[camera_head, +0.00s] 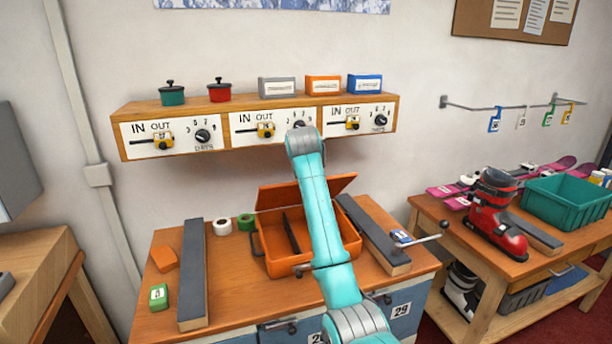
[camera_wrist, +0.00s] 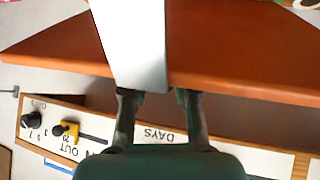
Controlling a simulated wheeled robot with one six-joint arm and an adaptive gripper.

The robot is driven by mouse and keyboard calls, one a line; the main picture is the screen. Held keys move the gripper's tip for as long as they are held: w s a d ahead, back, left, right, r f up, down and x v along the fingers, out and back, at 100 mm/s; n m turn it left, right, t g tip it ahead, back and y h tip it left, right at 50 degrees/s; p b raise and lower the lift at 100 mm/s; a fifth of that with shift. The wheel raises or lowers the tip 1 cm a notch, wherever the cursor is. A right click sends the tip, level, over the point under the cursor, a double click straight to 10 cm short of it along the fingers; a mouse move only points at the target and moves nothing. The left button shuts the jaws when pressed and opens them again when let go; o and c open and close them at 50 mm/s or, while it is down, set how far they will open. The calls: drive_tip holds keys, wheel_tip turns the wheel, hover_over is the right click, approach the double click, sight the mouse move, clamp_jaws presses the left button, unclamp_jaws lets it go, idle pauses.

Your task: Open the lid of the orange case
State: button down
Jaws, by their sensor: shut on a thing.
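The orange case (camera_head: 280,265) sits on the bench between two dark-topped bars. Its lid (camera_head: 335,184) is raised and tilted up at the back, so the inside shows, with a dark strip in it. In the wrist view the orange lid (camera_wrist: 235,50) spans the top, and a pale grey strip (camera_wrist: 130,40) runs from it down to my fingers. My gripper (camera_wrist: 160,98) is shut on the lid at this pale strip; the exact contact is partly hidden. In the head view my arm covers part of the case and lid and hides my gripper.
A wall shelf (camera_head: 220,106) with dials and yellow sliders hangs above and behind the lid. Dark-topped bars (camera_head: 193,270) (camera_head: 375,230) flank the case. White (camera_head: 222,227) and green (camera_head: 246,222) rolls stand left of it. A crank (camera_head: 430,237) juts out on the right.

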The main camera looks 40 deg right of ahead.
idle(0.3)
drive_tip(key=c, duration=0.9)
unclamp_jaws()
drive_tip(key=shift+o, duration=0.2)
drive_tip(key=shift+r, duration=0.15)
drive_tip(key=v, duration=1.2)
